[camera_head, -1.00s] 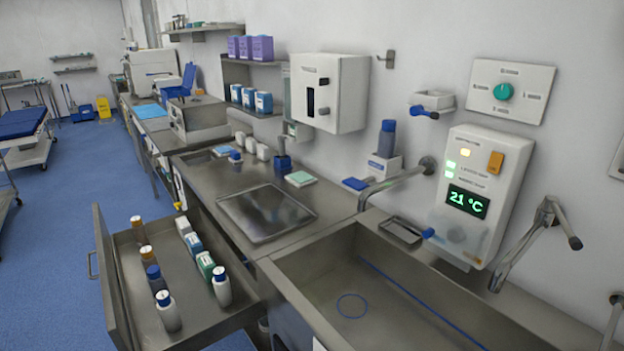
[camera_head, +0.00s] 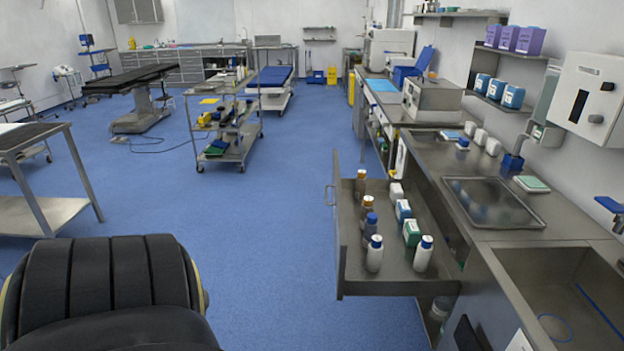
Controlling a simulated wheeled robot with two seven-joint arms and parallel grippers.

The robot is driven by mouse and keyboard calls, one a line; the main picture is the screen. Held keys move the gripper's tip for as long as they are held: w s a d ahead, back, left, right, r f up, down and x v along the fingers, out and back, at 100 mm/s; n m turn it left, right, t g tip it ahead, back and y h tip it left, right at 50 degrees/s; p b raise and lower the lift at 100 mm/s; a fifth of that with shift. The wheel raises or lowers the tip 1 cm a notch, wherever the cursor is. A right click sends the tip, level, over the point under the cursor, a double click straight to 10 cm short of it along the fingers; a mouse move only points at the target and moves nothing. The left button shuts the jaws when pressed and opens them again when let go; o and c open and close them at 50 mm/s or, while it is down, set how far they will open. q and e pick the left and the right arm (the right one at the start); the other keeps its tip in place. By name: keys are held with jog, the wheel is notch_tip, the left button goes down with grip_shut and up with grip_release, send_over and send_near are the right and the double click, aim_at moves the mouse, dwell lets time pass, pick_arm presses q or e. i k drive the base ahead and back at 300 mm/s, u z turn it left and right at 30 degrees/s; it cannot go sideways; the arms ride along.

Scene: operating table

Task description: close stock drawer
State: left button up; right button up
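The stock drawer (camera_head: 398,286) stands pulled out from the counter, to the right of the picture's middle. Its handle (camera_head: 330,195) is on the left-facing front panel (camera_head: 339,230). A black ribbed part of my own arm fills the lower left. Neither gripper is in view.
The steel counter (camera_head: 455,160) runs along the right wall, with a tray (camera_head: 492,203) and a sink (camera_head: 545,290). A trolley (camera_head: 226,140) and a steel table (camera_head: 40,190) stand to the left. The blue floor (camera_head: 265,215) between them and the drawer is clear.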

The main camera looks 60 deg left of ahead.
aim_at(396, 276)
jog(key=u, duration=3.45)
jog(key=i, duration=0.8)
jog(key=z, duration=2.1)
